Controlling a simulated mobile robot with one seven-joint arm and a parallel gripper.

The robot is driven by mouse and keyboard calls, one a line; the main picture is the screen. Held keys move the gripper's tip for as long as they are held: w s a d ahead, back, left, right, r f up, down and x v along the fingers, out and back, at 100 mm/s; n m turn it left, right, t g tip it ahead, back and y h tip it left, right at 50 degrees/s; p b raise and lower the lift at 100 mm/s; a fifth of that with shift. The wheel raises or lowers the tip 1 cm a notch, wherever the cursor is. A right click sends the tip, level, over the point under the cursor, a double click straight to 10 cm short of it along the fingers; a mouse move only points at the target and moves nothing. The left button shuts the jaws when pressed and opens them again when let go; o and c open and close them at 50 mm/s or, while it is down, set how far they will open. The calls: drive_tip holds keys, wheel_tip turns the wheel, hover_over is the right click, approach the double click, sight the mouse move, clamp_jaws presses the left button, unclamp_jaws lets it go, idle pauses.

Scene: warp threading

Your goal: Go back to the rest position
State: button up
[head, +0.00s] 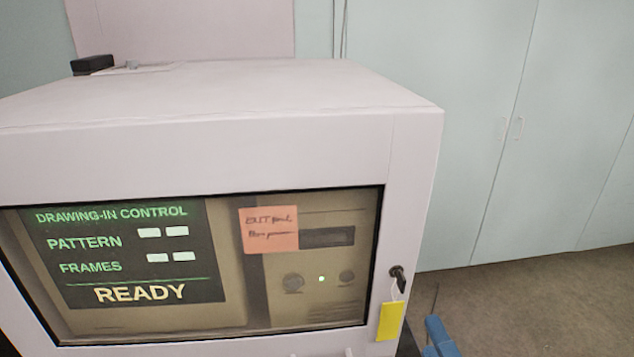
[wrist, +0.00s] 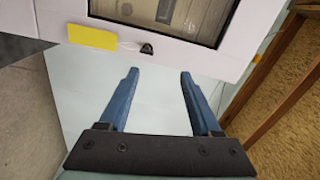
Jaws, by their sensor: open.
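My gripper (wrist: 158,75) is open and empty in the wrist view, its two blue fingers pointing toward the lower edge of a white control cabinet (wrist: 190,48). In the head view the cabinet (head: 415,150) fills the left and middle, and a small blue part of my arm or gripper shows at the bottom, right of it. A key (head: 398,279) sits in the cabinet's front right frame, with a yellow tag (head: 390,321) hanging from it. In the wrist view the yellow tag (wrist: 92,37) and the dark key (wrist: 146,49) lie just beyond the fingertips, apart from them.
The cabinet window shows a screen (head: 130,255) reading READY and a pink note (head: 269,230). A black object (head: 92,64) lies on the cabinet top. Pale green cupboards (head: 570,120) stand behind, with open brown floor (head: 540,300) at right. Wooden framing (wrist: 268,85) is at right in the wrist view.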

drive_tip(key=w+a+r+n+t, duration=0.2)
drive_tip(key=a+r+n, duration=0.2)
drive_tip(key=r, duration=0.5)
drive_tip(key=w+a+r+n+t, duration=0.15)
drive_tip(key=a+r+n, duration=0.25)
drive_tip(key=r, duration=0.5)
drive_tip(key=w+a+r+n+t, duration=0.15)
drive_tip(key=a+r+n, duration=0.3)
drive_tip(key=r, duration=0.45)
drive_tip(key=s+a+r+n+t, duration=0.1)
drive_tip(key=s+r+t, duration=0.1)
drive_tip(key=r, duration=0.3)
drive_tip(key=s+a+r+n+t, duration=0.2)
drive_tip(key=s+r, duration=0.1)
drive_tip(key=r, duration=0.1)
drive_tip(key=shift+s+a+r+h, duration=0.2)
drive_tip(key=shift+a+r+h, duration=0.05)
drive_tip(key=shift+r+h, duration=0.1)
